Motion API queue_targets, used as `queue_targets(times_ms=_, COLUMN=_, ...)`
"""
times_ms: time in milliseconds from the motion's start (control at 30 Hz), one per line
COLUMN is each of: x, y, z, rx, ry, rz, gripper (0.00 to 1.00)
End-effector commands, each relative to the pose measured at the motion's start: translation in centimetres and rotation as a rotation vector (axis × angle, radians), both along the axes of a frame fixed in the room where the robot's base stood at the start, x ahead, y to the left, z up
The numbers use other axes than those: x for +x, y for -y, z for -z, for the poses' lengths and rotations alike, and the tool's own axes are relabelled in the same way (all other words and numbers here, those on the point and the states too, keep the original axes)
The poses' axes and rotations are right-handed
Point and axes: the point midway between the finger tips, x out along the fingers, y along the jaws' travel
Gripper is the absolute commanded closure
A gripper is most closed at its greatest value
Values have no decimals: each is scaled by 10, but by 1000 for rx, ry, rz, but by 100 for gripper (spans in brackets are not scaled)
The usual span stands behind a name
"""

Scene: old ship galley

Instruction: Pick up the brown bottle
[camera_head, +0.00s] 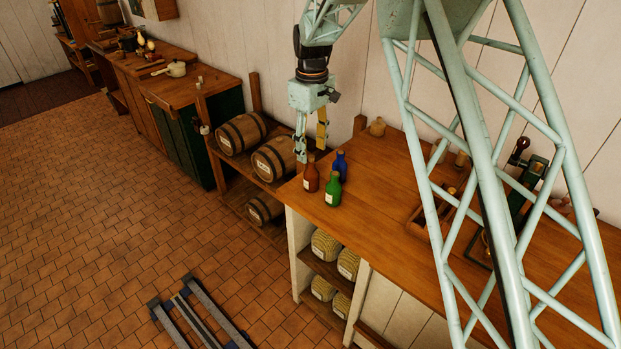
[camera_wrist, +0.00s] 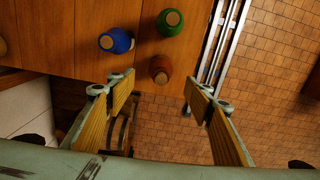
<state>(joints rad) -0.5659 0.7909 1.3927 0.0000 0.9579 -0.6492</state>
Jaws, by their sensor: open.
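The brown bottle (camera_head: 311,175) stands upright at the near left corner of the wooden counter, and it also shows in the wrist view (camera_wrist: 160,69). A blue bottle (camera_head: 340,163) and a green bottle (camera_head: 333,190) stand close beside it, both upright; the wrist view shows the blue one (camera_wrist: 116,41) and the green one (camera_wrist: 170,22). My gripper (camera_head: 312,152) is open and empty, pointing down just beyond the counter's end. In the wrist view my gripper's fingers (camera_wrist: 160,97) are spread wide, and the brown bottle lies ahead of the gap between them, apart from both.
The wooden counter (camera_head: 395,185) has bare room right of the bottles. Barrels (camera_head: 273,158) lie on a rack left of the counter. A wooden tray (camera_head: 424,222) and a dark green device (camera_head: 527,185) are farther right.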

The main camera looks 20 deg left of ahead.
Motion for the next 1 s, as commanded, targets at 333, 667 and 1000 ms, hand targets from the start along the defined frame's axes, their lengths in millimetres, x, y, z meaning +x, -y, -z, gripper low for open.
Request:
queue_targets(times_ms=333, x=0, y=0, z=5, rx=-1, ry=-1, rz=0, gripper=53)
queue_targets(times_ms=667, x=-1, y=1, z=40, rx=-1, ry=-1, rz=0, gripper=53)
queue_targets(times_ms=1000, x=-1, y=1, z=79, rx=-1, ry=-1, rz=0, gripper=53)
